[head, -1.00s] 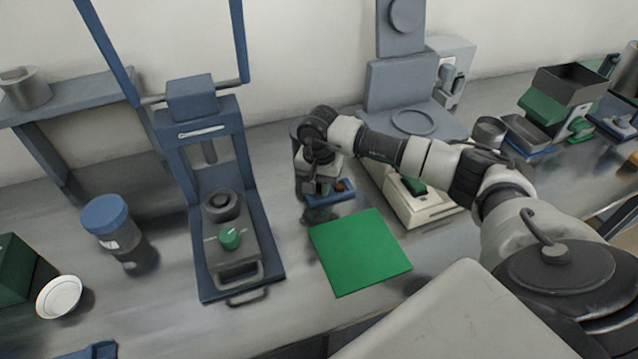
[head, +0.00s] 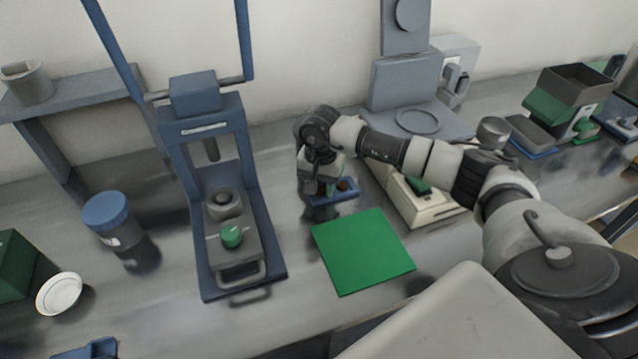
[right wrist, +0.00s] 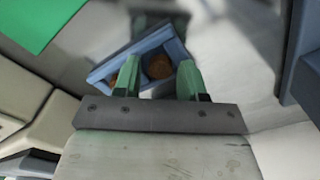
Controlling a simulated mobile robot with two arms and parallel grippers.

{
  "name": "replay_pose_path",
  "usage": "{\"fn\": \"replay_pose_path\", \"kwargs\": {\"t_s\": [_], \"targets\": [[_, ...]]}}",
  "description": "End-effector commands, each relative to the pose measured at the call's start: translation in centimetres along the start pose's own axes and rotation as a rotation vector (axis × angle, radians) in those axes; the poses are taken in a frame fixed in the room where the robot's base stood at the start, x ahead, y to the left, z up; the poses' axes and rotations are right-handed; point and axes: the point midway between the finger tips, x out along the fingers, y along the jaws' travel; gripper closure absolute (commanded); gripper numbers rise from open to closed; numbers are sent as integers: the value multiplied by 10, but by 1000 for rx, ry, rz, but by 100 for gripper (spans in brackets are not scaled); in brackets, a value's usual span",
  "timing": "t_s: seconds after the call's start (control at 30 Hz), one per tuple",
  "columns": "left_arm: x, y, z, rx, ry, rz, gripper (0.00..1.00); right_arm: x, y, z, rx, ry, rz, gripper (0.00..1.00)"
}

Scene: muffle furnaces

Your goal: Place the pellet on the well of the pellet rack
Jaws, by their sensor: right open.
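The small blue pellet rack (head: 350,194) stands on the bench behind the green mat. It also shows in the right wrist view (right wrist: 104,73). In that view a brown round pellet (right wrist: 158,66) sits in the rack, between my fingertips. A second orange-brown piece (right wrist: 112,80) at the rack's left end is partly hidden by a finger. My right gripper (right wrist: 158,74) is open, with its green fingertips over the rack and apart on either side of the brown pellet. In the head view my right gripper (head: 326,188) points down at the rack and hides part of it. My left gripper is not in view.
A green mat (head: 362,250) lies in front of the rack. A blue press (head: 265,225) stands to the left and a cream device (head: 425,210) close on the right. A blue-lidded jar (head: 106,212) and white dish (head: 59,294) are farther left.

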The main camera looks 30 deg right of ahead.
Motion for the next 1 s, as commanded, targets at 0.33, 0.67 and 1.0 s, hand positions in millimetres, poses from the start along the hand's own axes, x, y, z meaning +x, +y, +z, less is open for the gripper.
{"fn": "replay_pose_path", "kwargs": {"t_s": [0.33, 0.67, 1.0], "targets": [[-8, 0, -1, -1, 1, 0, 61, -24, 3, 0, 1, -1, 13, 49], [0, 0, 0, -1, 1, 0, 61, -100, 1, 0, 0, 0, 8, 49], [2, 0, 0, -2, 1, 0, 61, -130, 1, 0, 0, -3, 8, 49]]}}
